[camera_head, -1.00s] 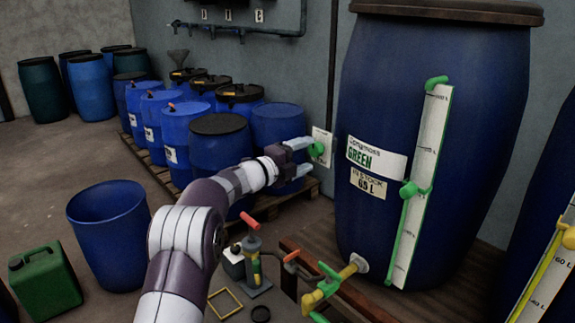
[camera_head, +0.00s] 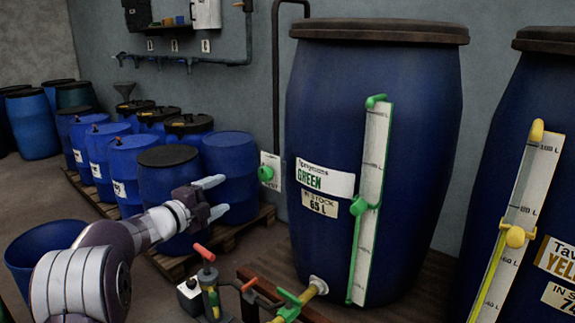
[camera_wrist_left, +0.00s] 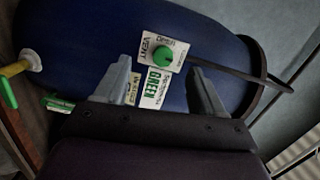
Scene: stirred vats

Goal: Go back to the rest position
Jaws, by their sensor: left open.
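My left gripper (camera_head: 216,197) is open and empty, raised in front of the blue drums at the left of the head view. In the left wrist view its two grey fingers (camera_wrist_left: 160,85) stand apart. Between and beyond them shows a green knob (camera_wrist_left: 166,55) on a white plate marked VENT. My right gripper is not in view.
A large blue vat labelled GREEN (camera_head: 300,100) stands at centre right, with a green-handled tap (camera_head: 290,303) low in front. A vat with a yellow gauge (camera_head: 485,150) is at the right. Several blue drums (camera_head: 165,175) stand on a pallet. An open blue tub (camera_head: 25,258) is at lower left.

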